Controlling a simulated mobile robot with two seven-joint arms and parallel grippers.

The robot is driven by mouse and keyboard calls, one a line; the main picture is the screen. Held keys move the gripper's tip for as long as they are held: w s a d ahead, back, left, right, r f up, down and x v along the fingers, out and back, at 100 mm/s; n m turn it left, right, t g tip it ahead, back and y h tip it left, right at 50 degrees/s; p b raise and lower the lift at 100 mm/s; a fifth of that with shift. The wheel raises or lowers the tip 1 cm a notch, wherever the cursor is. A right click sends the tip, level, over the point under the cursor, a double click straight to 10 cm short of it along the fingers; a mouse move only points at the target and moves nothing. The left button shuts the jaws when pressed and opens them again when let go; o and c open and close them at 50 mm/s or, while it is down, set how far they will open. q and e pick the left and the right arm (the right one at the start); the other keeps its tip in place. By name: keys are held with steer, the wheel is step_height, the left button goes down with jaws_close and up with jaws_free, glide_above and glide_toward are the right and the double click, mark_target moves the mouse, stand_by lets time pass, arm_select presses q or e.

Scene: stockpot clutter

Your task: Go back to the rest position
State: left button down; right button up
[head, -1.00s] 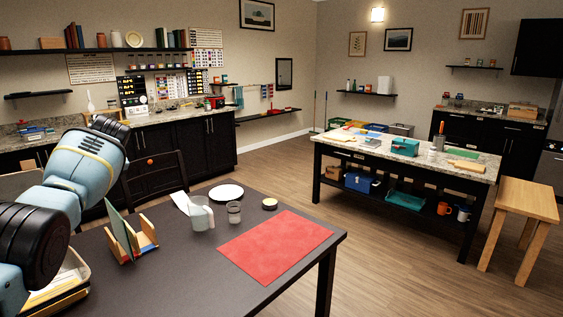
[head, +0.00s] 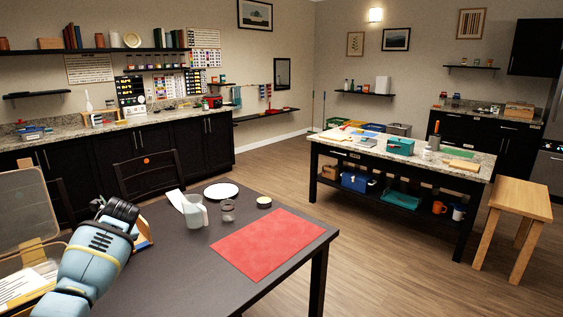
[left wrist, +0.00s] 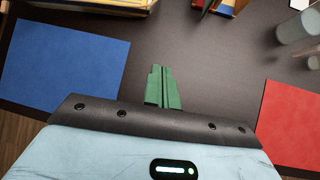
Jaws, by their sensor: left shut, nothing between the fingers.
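My left gripper shows in the left wrist view as two green fingers (left wrist: 163,90), pressed together and empty above the dark table. A blue mat (left wrist: 65,60) lies to its left and a red mat (left wrist: 290,125) to its right; the red mat also shows in the head view (head: 268,243). In the head view my left arm rises at the lower left, and its fingers cannot be made out there. My right gripper is in neither view.
The dark table (head: 185,268) carries a grey pitcher (head: 193,211), a small jar (head: 227,211), a round tin (head: 264,202) and a white plate (head: 221,190). My arm mostly hides a wooden holder (head: 144,236). An open case (head: 22,212) stands at the left. Table space before the red mat is clear.

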arm_select(q)
steer(key=s+f+m, duration=0.1)
steer(key=s+f, duration=1.2)
steer(key=f, duration=0.2)
steer(key=w+d+r+n+t+h, duration=0.2)
steer(key=w+d+r+n+t, duration=0.3)
steer(key=n, duration=0.7)
steer(key=w+d+r+n+t+h, duration=0.3)
steer(key=w+r+n+t, duration=0.4)
steer(key=n, duration=0.5)
steer(key=s+d+f+g+h, duration=0.15)
steer(key=s+d+f, duration=0.35)
steer(key=s+f, duration=0.5)
steer(key=s+d+f+g+h, duration=0.1)
steer(key=s+d+f+g, duration=0.1)
steer(key=s+d+f, duration=0.6)
steer(key=s+d+f+g, duration=0.1)
steer(key=s+d+f, duration=0.1)
steer(key=s, duration=1.1)
steer(key=s+d+f+n+g, duration=0.1)
steer(key=s+f, duration=0.4)
steer(key=s, duration=0.7)
steer(key=shift+s+d+f+g+h, duration=0.3)
steer(key=shift+s+d+g+h, duration=0.15)
steer(key=shift+d, duration=0.55)
